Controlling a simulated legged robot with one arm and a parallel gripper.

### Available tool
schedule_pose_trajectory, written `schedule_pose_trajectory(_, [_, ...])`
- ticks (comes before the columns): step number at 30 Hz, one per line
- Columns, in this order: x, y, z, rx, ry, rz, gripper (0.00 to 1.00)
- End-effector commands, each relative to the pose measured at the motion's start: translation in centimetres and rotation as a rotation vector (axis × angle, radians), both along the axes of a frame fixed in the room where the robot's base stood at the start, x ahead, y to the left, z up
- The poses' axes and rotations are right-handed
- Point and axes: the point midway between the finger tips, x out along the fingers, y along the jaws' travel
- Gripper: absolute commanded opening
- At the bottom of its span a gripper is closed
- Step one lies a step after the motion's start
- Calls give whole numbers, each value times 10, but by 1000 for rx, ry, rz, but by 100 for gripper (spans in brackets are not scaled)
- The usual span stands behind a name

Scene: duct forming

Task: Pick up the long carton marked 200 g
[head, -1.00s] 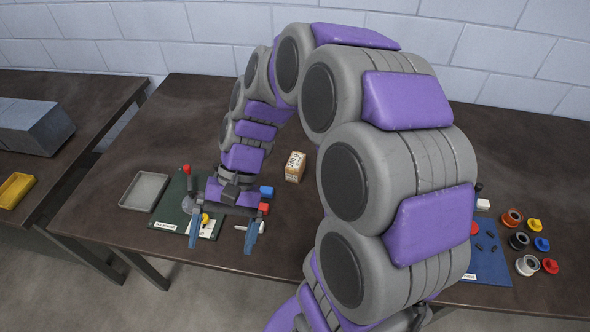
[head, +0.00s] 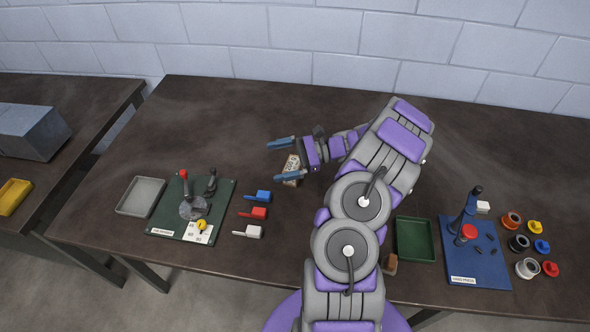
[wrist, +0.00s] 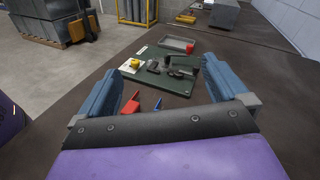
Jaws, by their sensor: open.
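A small tan carton with dark print (head: 292,163) is on the table in the head view. My gripper (head: 272,162) is open, its two blue fingers pointing left, and the carton shows between them in the picture. The lower finger overlaps part of the carton. I cannot read a weight on it, nor tell whether the fingers are above or level with it. In the wrist view my gripper (wrist: 164,68) is open and the carton is not visible. A small brown block (head: 390,264) is partly hidden beside my arm; I cannot tell whether it is a carton.
Left are a grey tray (head: 123,208), a green board with a lever fixture (head: 163,222), and blue, red and white handled pieces (head: 258,213). Right are a green tray (head: 415,258), a blue board (head: 487,275) and several spools. The table's back left is clear.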

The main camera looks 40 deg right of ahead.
Motion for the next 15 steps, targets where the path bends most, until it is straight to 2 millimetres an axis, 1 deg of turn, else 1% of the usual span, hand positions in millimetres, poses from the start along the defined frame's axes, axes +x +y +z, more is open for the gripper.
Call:
schedule_pose_trajectory(1, [-5,-21,-16,30,19,-62,100])
schedule_pose_trajectory(5, [-22,-69,-50,104,57,-214,100])
schedule_pose_trajectory(6, [-29,-84,-62,124,70,-258,100])
schedule_pose_trajectory(9, [-48,-118,-88,166,94,-360,100])
schedule_pose_trajectory(12, [-67,-143,-109,203,112,-436,100])
schedule_pose_trajectory(15, [-81,-160,-125,224,128,-488,100])
